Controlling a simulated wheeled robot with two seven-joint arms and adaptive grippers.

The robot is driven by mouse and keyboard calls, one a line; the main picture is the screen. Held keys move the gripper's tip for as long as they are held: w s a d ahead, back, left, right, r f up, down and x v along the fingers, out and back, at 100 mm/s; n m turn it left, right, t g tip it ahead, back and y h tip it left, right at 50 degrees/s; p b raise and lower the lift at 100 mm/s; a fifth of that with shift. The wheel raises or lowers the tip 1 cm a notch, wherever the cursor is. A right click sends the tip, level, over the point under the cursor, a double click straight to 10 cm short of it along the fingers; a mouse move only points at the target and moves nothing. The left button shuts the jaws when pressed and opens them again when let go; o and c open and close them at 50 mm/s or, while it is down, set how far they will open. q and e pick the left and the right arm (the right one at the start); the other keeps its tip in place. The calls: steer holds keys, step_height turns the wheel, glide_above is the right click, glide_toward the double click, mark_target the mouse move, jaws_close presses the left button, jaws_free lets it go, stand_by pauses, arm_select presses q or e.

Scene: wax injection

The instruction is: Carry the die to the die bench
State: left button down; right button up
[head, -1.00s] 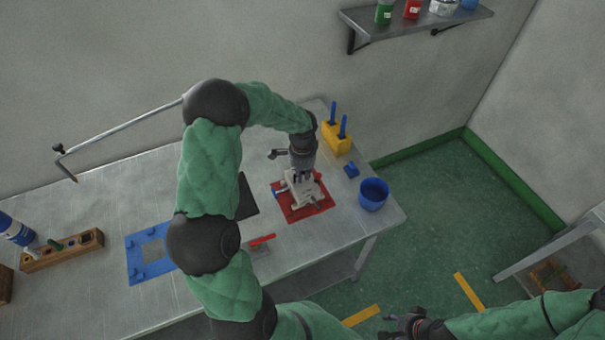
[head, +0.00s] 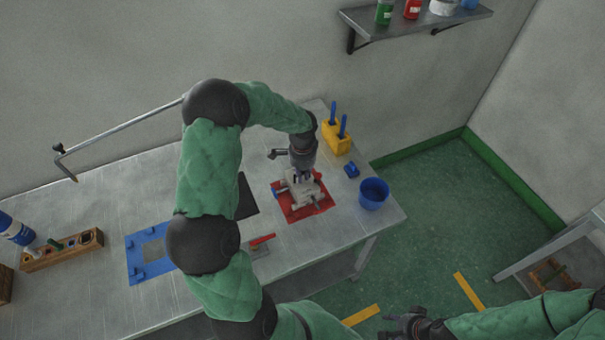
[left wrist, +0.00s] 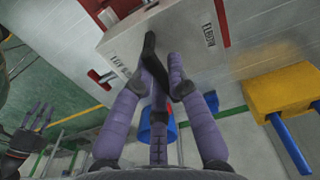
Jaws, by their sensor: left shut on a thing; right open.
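The die (head: 311,199) is a pale grey block with metal fittings at its sides. It is over the red mat (head: 323,207) near the right end of the bench; I cannot tell whether it touches the mat. My left gripper (head: 302,178) points down from above, shut on the die. In the left wrist view the purple fingers of this gripper (left wrist: 163,75) lie against the die (left wrist: 185,35), which bears dark lettering, "ELBOW" at one side. My right gripper (head: 398,326) is open and empty, low in the head view, away from the bench.
A blue cup (head: 373,194), a small blue piece (head: 351,171) and a yellow holder with blue-handled tools (head: 337,138) stand right of the mat. A blue frame plate (head: 135,263), a red-handled item (head: 262,240) and a wooden rack (head: 45,255) are further left.

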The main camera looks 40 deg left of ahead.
mark_target(303, 174)
arm_select(q)
steer(key=shift+w+f+b, duration=0.1)
steer(key=shift+f+b, duration=0.65)
steer(key=shift+f, duration=0.15)
stand_by(0.5)
steer(key=c, duration=1.2)
jaws_free()
steer(key=shift+o, duration=0.2)
steer(key=shift+f, duration=0.1)
steer(key=shift+f, duration=0.15)
step_height(303, 174, up, 12)
steer(key=shift+r, duration=0.15)
